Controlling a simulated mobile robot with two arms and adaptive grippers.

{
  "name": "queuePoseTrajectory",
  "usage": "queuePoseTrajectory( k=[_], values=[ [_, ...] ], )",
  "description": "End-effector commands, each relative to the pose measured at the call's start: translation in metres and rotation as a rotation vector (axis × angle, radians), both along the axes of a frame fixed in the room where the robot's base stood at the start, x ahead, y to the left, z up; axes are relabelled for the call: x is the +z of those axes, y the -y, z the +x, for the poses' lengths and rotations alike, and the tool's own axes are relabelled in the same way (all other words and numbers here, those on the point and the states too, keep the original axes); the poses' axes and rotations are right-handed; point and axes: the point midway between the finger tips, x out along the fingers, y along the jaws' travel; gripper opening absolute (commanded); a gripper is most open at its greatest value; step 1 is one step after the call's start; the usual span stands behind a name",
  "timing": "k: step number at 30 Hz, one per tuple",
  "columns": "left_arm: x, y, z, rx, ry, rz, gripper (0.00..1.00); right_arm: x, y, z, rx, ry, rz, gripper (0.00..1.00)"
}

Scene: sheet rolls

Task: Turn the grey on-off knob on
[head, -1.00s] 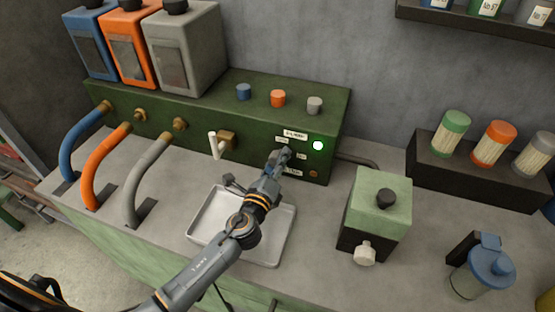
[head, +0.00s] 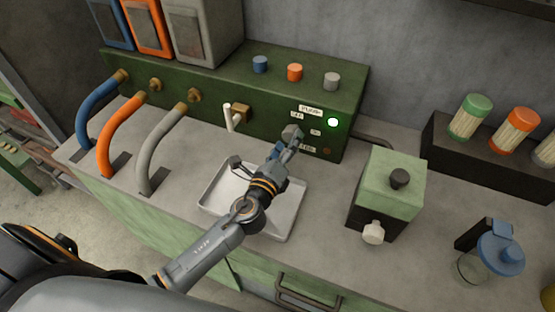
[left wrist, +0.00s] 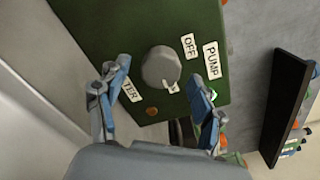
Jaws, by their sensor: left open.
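The grey knob (left wrist: 161,67) shows in the left wrist view as a round cap on the green panel face, beside labels reading OFF and PUMP. A smaller label touches its edge in the picture; I cannot tell which way the knob points. My left gripper (left wrist: 160,76) is open, one finger on each side of the knob; I cannot tell whether they touch it. In the head view my left gripper (head: 289,142) is at the green panel (head: 215,85) and largely hides the knob. A green lamp (head: 333,122) beside the labels is lit. My right gripper is not in view.
A white tray (head: 283,220) lies under my left arm. A white-handled tap (head: 230,118) projects left of the gripper. A light-green box (head: 390,183) with a dark knob stands to the right. Blue, orange and grey caps (head: 331,81) sit on the panel's top.

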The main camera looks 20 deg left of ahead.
Motion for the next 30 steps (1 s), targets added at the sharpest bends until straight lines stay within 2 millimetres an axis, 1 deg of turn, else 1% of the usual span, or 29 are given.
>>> queuePoseTrajectory(
  k=[1,6,9,13,18,30],
  values=[
    [-0.002,0.000,-0.012,0.000,-0.004,0.000,0.68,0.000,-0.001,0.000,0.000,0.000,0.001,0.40],
    [-0.002,-0.002,-0.047,0.000,-0.004,0.000,0.68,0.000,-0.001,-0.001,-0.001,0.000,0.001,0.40],
    [-0.001,-0.002,-0.064,0.001,-0.004,0.000,0.68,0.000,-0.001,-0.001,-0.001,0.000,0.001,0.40],
    [-0.001,-0.003,-0.079,0.001,-0.003,0.001,0.68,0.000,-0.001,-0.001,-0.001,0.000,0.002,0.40],
    [-0.001,-0.003,-0.088,0.000,-0.002,0.000,0.68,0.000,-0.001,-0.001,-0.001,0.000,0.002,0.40],
    [0.000,-0.003,-0.088,0.001,-0.001,0.001,0.68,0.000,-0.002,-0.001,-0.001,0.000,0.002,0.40]
  ],
)
